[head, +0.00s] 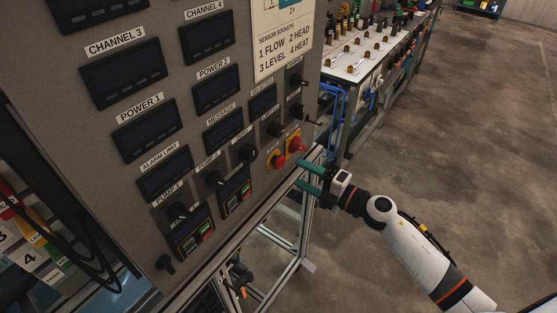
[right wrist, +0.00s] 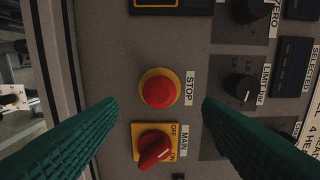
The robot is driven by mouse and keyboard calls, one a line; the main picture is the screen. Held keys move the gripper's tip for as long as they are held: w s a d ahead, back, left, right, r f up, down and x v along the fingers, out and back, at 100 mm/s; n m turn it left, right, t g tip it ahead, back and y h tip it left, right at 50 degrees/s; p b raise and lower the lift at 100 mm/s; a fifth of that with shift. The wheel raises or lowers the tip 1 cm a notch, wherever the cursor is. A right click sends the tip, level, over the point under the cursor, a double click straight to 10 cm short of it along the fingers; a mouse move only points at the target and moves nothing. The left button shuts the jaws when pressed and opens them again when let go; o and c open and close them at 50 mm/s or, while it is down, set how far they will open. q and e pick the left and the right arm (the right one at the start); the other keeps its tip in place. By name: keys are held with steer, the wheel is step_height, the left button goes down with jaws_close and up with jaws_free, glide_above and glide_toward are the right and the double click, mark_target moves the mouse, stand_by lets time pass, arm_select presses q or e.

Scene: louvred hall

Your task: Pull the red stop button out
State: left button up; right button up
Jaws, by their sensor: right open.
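The red stop button (head: 277,160) is a round red knob on a yellow ring, low at the right side of the grey panel. In the right wrist view the stop button (right wrist: 158,91) is centred between the finger lines, beside its STOP label. My right gripper (head: 303,174) is open and empty, its green fingers pointing at the panel, to the right of the button. In the right wrist view the right gripper's fingers (right wrist: 160,103) stand wide apart on either side, and touching nothing that I can see. My left gripper is not in view.
The red main switch on a yellow plate (head: 295,144) is close beside the button; it also shows below it in the right wrist view (right wrist: 153,148). Black knobs (right wrist: 243,87) lie to the right there. A metal frame rail (head: 260,210) runs along the panel's lower edge. Open floor (head: 460,140) lies right.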

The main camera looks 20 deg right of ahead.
mark_target(282, 164)
steer(key=shift+x, duration=3.45)
steer(key=shift+c, duration=0.3)
jaws_close()
